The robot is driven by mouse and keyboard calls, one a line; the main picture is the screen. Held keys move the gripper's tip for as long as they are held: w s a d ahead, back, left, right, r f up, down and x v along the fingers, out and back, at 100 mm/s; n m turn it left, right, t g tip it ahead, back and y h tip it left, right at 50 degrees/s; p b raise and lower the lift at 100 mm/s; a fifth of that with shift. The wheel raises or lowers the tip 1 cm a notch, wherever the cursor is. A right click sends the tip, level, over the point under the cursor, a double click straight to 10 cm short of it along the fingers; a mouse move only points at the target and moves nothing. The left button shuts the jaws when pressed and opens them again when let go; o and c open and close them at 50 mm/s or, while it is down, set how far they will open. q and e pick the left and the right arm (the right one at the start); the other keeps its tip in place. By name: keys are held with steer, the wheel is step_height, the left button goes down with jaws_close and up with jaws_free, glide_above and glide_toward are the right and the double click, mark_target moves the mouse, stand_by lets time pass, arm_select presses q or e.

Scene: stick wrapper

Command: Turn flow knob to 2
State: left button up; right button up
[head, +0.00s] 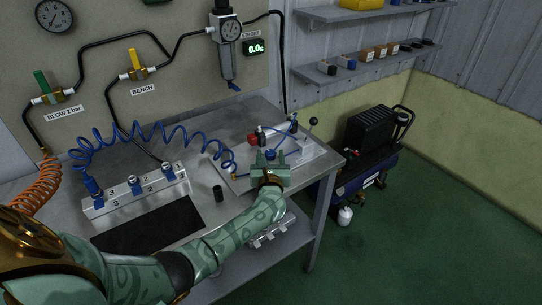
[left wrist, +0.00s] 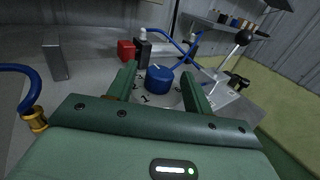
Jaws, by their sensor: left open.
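The blue flow knob (left wrist: 159,79) stands on a plate with printed numbers around it. It has a light mark on its top. In the left wrist view it sits between and just beyond the two green fingers of my left gripper (left wrist: 158,85), which is open. In the head view my left gripper (head: 271,160) is over the plate (head: 232,180) on the bench, with the blue knob (head: 270,154) at its fingers. I cannot tell whether a finger touches the knob. The number 1 shows near the knob; other numbers are partly hidden. My right gripper is not in view.
A red part (head: 252,138) and a black fitting (head: 262,138) stand behind the knob, with blue tubing. A black-knobbed lever (head: 312,122) rises at the right. A dark cylinder (head: 218,193) and a manifold (head: 137,190) are to the left. A compressor (head: 365,160) stands on the floor.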

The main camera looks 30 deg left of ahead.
arm_select(q)
steer(key=shift+x, duration=1)
steer(key=c, duration=1)
steer(key=shift+o, duration=0.2)
steer(key=shift+b, duration=0.3)
